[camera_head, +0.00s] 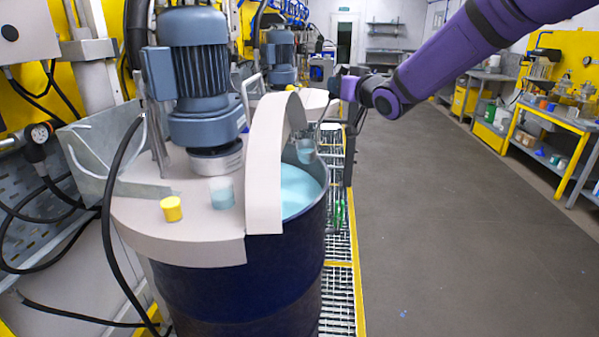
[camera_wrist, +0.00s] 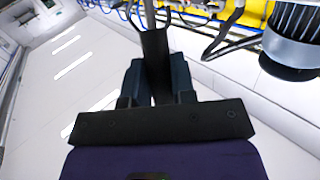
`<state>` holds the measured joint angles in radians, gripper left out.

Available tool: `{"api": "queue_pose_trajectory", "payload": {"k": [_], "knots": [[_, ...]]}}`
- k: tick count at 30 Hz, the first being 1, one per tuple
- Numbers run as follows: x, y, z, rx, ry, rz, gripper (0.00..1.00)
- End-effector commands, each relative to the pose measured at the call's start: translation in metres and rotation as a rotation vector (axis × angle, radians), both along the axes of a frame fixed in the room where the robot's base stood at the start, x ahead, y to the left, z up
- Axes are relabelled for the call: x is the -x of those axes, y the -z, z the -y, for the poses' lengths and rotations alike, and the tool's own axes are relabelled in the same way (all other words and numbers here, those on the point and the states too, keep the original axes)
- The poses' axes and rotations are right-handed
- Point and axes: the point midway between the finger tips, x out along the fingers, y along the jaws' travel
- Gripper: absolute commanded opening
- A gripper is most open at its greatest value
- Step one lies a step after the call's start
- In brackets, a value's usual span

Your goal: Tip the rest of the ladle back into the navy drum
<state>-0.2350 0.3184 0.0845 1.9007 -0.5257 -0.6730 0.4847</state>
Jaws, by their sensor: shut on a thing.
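The navy drum (camera_head: 240,295) stands in front, with pale blue liquid (camera_head: 298,190) showing in its open part. My gripper (camera_head: 335,88) is above and behind the drum's right rim. In the wrist view my gripper (camera_wrist: 157,80) is shut on the dark grip of the ladle, whose thin metal rod (camera_wrist: 149,14) runs out beyond the fingers. The ladle's small cup (camera_head: 305,150) hangs over the drum opening, just above the liquid, beside the curved guard. It looks about upright. I cannot tell how much is in it.
A pale curved guard (camera_head: 265,165) borders the opening on the left. On the pale lid (camera_head: 140,215) stand a clear cup of blue liquid (camera_head: 221,193), a yellow cup (camera_head: 171,208) and a blue motor (camera_head: 197,75). The floor (camera_head: 450,220) at right is clear.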

Motion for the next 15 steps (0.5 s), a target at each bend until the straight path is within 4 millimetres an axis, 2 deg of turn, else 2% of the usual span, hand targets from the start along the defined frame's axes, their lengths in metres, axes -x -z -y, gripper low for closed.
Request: {"api": "queue_pose_trajectory", "payload": {"k": [15], "knots": [[0.023,0.004,-0.004,0.015,0.000,0.077,0.00]]}}
